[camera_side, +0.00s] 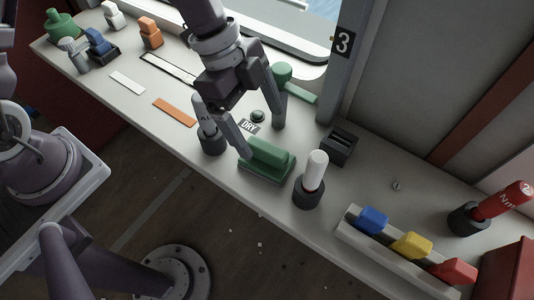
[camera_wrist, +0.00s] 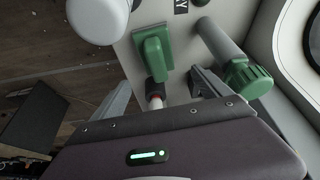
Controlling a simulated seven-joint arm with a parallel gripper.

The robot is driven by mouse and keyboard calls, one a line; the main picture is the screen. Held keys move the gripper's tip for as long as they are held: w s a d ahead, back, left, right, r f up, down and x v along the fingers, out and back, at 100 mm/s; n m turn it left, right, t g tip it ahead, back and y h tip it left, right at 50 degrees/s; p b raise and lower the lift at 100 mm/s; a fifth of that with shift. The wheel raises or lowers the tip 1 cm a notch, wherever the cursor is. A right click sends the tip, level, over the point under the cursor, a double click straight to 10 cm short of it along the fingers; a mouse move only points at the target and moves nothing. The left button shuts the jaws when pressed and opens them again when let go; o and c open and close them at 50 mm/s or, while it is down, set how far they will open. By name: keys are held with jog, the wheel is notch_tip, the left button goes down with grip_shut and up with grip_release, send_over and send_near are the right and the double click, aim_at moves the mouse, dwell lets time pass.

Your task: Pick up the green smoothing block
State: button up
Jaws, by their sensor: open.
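The green smoothing block (camera_side: 269,152) lies on the bench near its front edge in the side view, a raised grip on a flat green base. It also shows in the wrist view (camera_wrist: 153,50), above the middle. My gripper (camera_side: 262,138) is open and empty over the bench, fingers pointing down. In the side view one fingertip overlaps the block's left end and the other shows behind the block. In the wrist view the gripper's fingers (camera_wrist: 162,92) stand apart, with the block beyond their tips. I cannot tell whether a finger touches it.
A grey tool in a dark holder (camera_side: 212,140) stands left of the block. A white-handled tool (camera_side: 316,170) stands right of it. A green-headed tool (camera_side: 281,73) is behind. A dark slotted box (camera_side: 339,147) and a tray (camera_side: 372,243) of coloured blocks sit to the right.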

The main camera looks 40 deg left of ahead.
aim_at(273, 158)
jog(key=x, duration=0.9)
jog(key=shift+s+a+f, duration=0.1)
jog(key=shift+s+f, duration=0.1)
jog(key=shift+f, duration=0.05)
jog(key=c, duration=1.5)
